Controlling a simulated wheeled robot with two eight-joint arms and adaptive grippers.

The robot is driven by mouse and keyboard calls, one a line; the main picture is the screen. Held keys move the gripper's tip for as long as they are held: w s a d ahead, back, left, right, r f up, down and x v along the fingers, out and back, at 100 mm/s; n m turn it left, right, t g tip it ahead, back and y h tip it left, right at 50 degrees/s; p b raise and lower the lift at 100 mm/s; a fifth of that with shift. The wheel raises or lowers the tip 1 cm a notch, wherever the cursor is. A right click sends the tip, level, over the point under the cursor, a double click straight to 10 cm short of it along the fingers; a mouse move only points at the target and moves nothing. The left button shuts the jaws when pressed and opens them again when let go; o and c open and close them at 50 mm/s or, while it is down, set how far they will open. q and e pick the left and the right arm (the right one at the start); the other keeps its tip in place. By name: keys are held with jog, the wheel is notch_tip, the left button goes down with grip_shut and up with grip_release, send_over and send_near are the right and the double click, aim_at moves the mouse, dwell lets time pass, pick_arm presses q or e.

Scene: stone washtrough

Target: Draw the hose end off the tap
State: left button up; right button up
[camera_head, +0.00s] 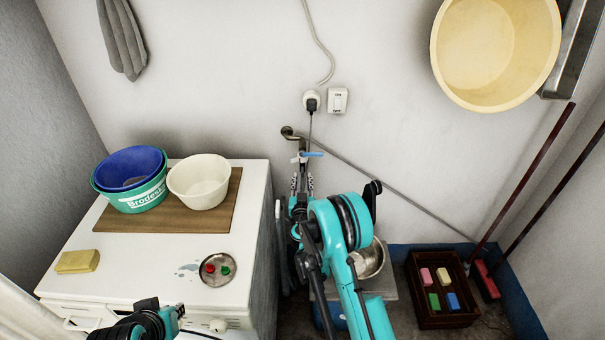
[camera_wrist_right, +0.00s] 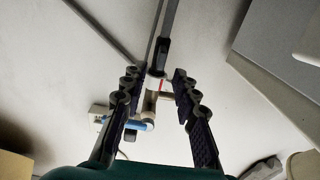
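The tap (camera_head: 304,157) with a blue lever comes off the wall below a socket. In the right wrist view the tap (camera_wrist_right: 150,100) has a pale collar with a red mark. A dark hose end (camera_wrist_right: 162,52) adjoins this collar, with the grey hose (camera_wrist_right: 170,15) running on from it. In the head view the hose end is hidden by my arm. My right gripper (camera_head: 302,182) is open, its fingers (camera_wrist_right: 157,98) on either side of the tap and hose joint with visible gaps. My left gripper (camera_head: 172,316) is at the bottom edge; its fingers are unclear.
A white machine (camera_head: 120,260) stands left, bearing bowls (camera_head: 200,182), a sponge (camera_head: 77,261) and a small dish (camera_head: 217,281). A metal bowl (camera_head: 371,262) and a dark crate (camera_head: 418,290) are low at right. A grey line (camera_head: 400,193) slants across the wall.

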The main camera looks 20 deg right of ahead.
aim_at(303, 167)
jog(key=b+x, duration=0.1)
jog(key=x, duration=0.4)
jog(key=shift+c, duration=0.3)
grip_shut()
